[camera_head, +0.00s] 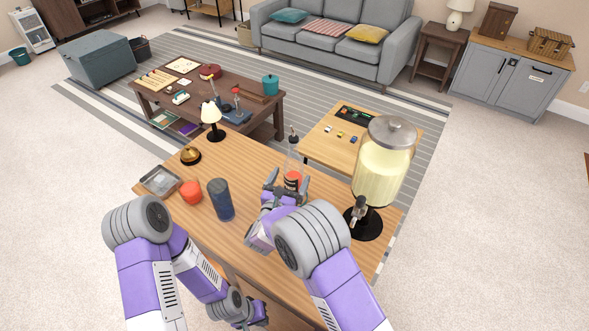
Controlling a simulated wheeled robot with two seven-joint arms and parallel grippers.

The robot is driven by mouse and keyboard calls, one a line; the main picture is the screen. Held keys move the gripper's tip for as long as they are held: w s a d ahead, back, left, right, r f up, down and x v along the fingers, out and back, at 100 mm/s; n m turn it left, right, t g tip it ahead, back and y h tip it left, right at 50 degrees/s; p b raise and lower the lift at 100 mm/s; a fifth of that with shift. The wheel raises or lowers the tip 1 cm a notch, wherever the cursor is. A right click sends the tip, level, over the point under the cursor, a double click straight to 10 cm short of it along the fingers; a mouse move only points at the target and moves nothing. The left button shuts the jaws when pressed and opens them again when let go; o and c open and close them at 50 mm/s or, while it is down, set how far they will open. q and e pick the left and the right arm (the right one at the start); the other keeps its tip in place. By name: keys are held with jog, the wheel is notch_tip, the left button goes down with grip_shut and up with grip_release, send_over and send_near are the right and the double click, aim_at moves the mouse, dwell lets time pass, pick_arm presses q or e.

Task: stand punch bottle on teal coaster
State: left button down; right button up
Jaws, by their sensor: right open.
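A clear bottle (292,159) with a dark stopper and red contents low down stands upright on the wooden bar top (247,158), right of its middle. I take it for the punch bottle. My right gripper (286,184) is open at the bottle's lower part, with its fingers on either side; whether they touch the glass I cannot tell. The bottle's base is hidden by the gripper. My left gripper (255,313) hangs low at the near side, below the bar top; its fingers are too unclear to read. I cannot make out a teal coaster on the bar top.
A large drink dispenser (383,164) stands right of the bottle. A dark blue tumbler (220,199), an orange-red item (190,192), a clear tray (160,181), a brass bell (190,155) and a small lamp (211,115) stand left. Bare wood lies between tumbler and bottle.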

jog(key=v, duration=0.7)
jog(key=shift+s+r, duration=0.1)
